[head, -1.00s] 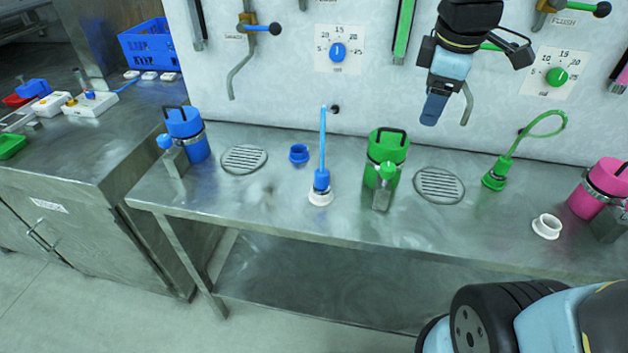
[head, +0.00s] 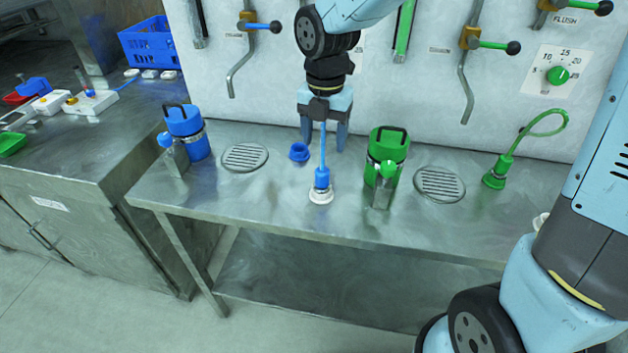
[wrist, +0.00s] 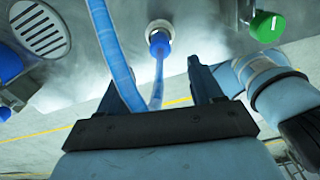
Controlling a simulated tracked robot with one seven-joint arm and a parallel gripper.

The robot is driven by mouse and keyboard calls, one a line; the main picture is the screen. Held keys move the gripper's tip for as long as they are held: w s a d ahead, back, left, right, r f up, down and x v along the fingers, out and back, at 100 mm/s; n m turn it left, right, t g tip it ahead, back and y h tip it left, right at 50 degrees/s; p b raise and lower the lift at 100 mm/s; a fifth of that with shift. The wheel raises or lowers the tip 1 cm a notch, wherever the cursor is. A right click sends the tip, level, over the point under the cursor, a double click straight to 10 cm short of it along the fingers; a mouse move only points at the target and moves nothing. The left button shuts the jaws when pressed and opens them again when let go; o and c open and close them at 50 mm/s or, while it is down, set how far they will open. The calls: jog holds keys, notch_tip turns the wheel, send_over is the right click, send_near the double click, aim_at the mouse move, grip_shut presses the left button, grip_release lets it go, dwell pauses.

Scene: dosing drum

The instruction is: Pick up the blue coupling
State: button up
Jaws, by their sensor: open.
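The blue coupling (head: 321,177) stands upright in a white ring (head: 321,194) on the steel bench, with a blue hose (head: 322,148) rising from its top. It also shows in the wrist view (wrist: 159,40), beyond my fingertips. My gripper (head: 324,140) is open and points down above and behind the coupling in the head view. In the wrist view, my open fingers (wrist: 160,75) have the hose passing between them and across the left finger. The fingers appear apart from the coupling's body.
A blue ring (head: 299,152) lies left of the coupling. A blue canister (head: 186,135) and a green canister (head: 386,150) flank it. Round drain grates (head: 244,157) are set in the bench. A wall with levers stands behind. A green coupling (head: 494,178) is at right.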

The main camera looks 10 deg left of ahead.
aim_at(322, 169)
notch_tip(322, 169, down, 10)
jog(key=shift+s+a+f, duration=0.1)
jog(key=shift+s+f, duration=0.05)
jog(key=shift+f, duration=0.1)
dwell(0.4)
jog(key=c, duration=1.2)
